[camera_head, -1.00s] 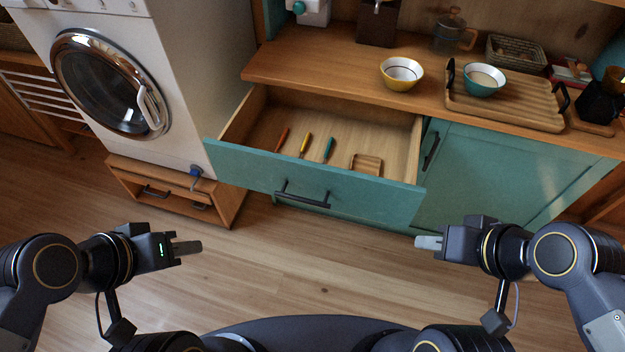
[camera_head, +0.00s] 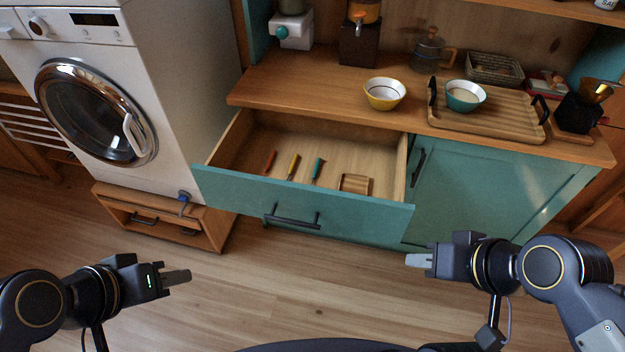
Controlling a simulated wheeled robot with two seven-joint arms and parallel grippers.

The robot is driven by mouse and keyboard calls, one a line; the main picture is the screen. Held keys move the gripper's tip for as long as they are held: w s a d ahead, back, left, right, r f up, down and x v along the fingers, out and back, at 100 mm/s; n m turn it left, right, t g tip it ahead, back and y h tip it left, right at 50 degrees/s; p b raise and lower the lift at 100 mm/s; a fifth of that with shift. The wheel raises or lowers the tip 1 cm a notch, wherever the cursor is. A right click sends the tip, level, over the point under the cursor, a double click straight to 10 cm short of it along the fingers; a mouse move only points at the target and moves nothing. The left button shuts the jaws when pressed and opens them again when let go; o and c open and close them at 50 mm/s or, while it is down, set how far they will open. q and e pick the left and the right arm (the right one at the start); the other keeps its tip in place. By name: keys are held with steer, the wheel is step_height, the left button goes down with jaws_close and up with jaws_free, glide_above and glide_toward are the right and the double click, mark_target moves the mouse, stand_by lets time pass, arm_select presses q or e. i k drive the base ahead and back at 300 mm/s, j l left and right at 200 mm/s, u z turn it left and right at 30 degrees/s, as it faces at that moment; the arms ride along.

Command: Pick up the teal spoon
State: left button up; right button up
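The teal spoon (camera_head: 317,170) lies in the open drawer (camera_head: 300,194), the rightmost of three coloured utensils. Its lower end is close behind the drawer's teal front. My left gripper (camera_head: 178,277) is low at the left, over the floor, in front of the drawer and well apart from it. My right gripper (camera_head: 418,260) is at the lower right, in front of the cabinet and apart from the spoon. Nothing shows held in either gripper. The fingers overlap from this angle, so I cannot tell their opening.
A red utensil (camera_head: 270,161), a yellow utensil (camera_head: 292,167) and a small wooden piece (camera_head: 355,184) share the drawer. The counter (camera_head: 310,88) overhangs its back. A yellow bowl (camera_head: 384,94) and a tray (camera_head: 510,122) with a teal bowl (camera_head: 464,97) stand on it. A washing machine (camera_head: 165,80) stands left.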

mark_target(318, 164)
steer(key=i+j, duration=0.3)
steer(key=i+j+z, duration=0.1)
steer(key=i+j, duration=0.2)
steer(key=j, duration=0.25)
steer(key=i+j, duration=0.25)
steer(key=j, duration=0.2)
